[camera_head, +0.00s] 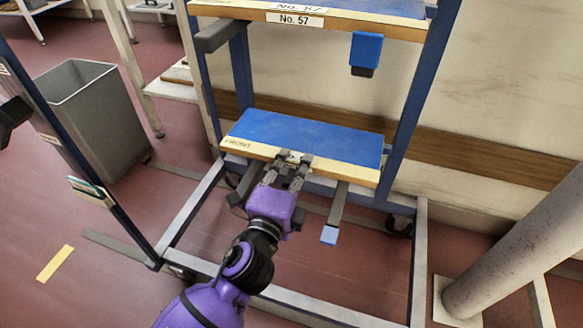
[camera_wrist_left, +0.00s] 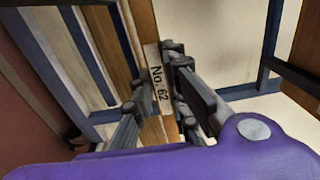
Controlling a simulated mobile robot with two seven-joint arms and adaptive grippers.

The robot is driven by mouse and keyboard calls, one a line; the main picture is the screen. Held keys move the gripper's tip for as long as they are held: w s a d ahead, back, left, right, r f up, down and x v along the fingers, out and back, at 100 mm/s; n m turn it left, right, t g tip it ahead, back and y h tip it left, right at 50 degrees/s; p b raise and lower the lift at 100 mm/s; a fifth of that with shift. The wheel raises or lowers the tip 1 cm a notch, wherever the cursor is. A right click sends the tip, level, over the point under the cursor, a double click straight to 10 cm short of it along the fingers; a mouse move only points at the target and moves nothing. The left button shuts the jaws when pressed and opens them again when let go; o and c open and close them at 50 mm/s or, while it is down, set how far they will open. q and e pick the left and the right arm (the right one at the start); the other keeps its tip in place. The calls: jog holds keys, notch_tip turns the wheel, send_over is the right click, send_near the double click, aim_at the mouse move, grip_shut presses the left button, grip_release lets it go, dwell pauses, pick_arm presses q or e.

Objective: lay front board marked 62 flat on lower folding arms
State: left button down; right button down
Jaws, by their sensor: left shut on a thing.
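The front board marked 62 (camera_head: 310,138) has a blue top and a pale wooden front edge. It lies roughly level over the lower folding arms in the head view. The left lower arm (camera_head: 244,184) and the blue-tipped right lower arm (camera_head: 336,212) stick out from under its front edge. I cannot tell whether the board touches them. My left gripper (camera_head: 293,160) is shut on the middle of the board's front edge. In the left wrist view the "No. 62" label (camera_wrist_left: 158,82) shows between the gripper's fingers (camera_wrist_left: 155,105).
A board marked 57 (camera_head: 350,22) lies above on the blue rack (camera_head: 413,100), with a blue-tipped arm (camera_head: 366,50) under it. A grey bin (camera_head: 90,115) stands at left. A thick grey post (camera_head: 520,245) stands at right. The rack's low frame (camera_head: 320,308) crosses in front.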

pick_arm(q)
jog(key=shift+f+b, duration=0.5)
jog(key=shift+f, duration=0.35)
notch_tip(320, 180, down, 3)
jog(key=shift+r+b, duration=0.1)
jog(key=shift+b, duration=1)
jog(key=shift+f+b, duration=0.55)
jog(key=shift+f, duration=0.1)
jog(key=c, duration=1.6)
grip_release()
jog(key=shift+c, duration=0.2)
jog(key=shift+f, duration=0.15)
jog(key=v, duration=0.7)
jog(key=shift+s, duration=0.2)
